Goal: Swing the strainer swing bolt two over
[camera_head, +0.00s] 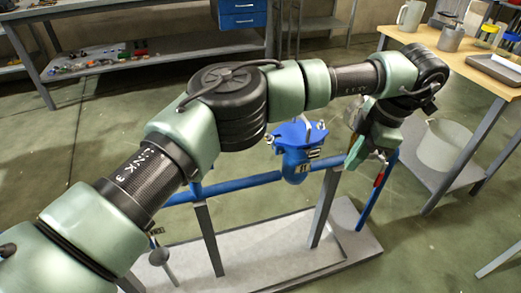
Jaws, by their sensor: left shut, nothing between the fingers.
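The blue strainer (297,165) sits on the blue pipe in the middle of the view, with its blue cover (293,132) on top. Small silvery swing bolts (314,153) show at the cover's edge; which one is number two, I cannot tell. My right gripper is not in view.
The blue pipe (240,183) runs on grey posts above a pale base plate (270,250). A blue bar with a red part (379,180) hangs right of the gripper. A wooden-topped table (455,68) with mugs and a tray stands at right, a whitish bin (446,145) below.

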